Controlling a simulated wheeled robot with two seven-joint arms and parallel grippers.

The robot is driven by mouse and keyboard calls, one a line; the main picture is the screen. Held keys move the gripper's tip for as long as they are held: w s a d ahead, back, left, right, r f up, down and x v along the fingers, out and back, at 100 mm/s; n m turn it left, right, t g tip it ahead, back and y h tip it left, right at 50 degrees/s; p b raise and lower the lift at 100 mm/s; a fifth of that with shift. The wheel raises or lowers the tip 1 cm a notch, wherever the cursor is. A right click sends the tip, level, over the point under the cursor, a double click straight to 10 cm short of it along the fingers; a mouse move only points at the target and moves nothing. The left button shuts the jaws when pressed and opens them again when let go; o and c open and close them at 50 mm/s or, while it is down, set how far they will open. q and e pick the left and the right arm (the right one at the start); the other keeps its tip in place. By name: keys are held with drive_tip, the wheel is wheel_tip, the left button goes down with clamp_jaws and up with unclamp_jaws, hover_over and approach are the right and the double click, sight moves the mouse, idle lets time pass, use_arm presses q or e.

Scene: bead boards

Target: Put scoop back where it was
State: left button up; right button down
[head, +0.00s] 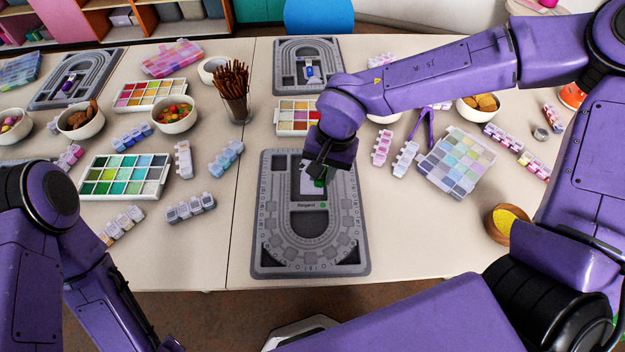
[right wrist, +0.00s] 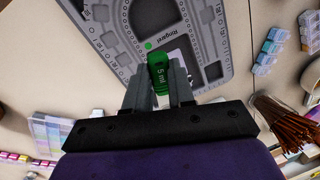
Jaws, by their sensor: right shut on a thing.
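A small green scoop, its handle marked "5 ml" (right wrist: 158,75), is held between the fingers of my right gripper (right wrist: 160,88), which is shut on it. In the head view the scoop shows only as a bit of green (head: 319,182) below the dark fingers of the right gripper (head: 316,170). The gripper is over the upper middle of the near grey bead board (head: 263,235), which has a name label and a green dot. The scoop's bowl end is hidden, and I cannot tell whether it touches the board.
A green bead tray (head: 124,157) and bead boxes lie to the left. A cup of brown sticks (head: 236,108), another grey board (head: 275,75) and a red-toned tray (head: 286,128) stand behind. A pastel bead case (head: 430,178) and a yellow-filled bowl (head: 492,226) are on the right.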

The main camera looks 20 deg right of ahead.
drive_tip(key=s+a+f+m+t, duration=0.1)
drive_tip(key=s+a+m, duration=0.1)
drive_tip(key=s+m, duration=0.35)
drive_tip(key=p, duration=0.3)
hover_over(301, 191)
drive_tip(key=shift+h, duration=0.4)
drive_tip(key=f, duration=1)
drive_tip(key=shift+s+d, duration=0.1)
drive_tip(key=shift+s, duration=0.2)
wheel_tip(301, 191, down, 3)
drive_tip(key=shift+w+r+p, duration=0.1)
drive_tip(key=shift+p, duration=0.3)
drive_tip(key=shift+f, duration=0.3)
drive_tip(key=shift+f, duration=0.15)
drive_tip(key=c, duration=1)
unclamp_jaws()
drive_tip(key=shift+o, duration=0.2)
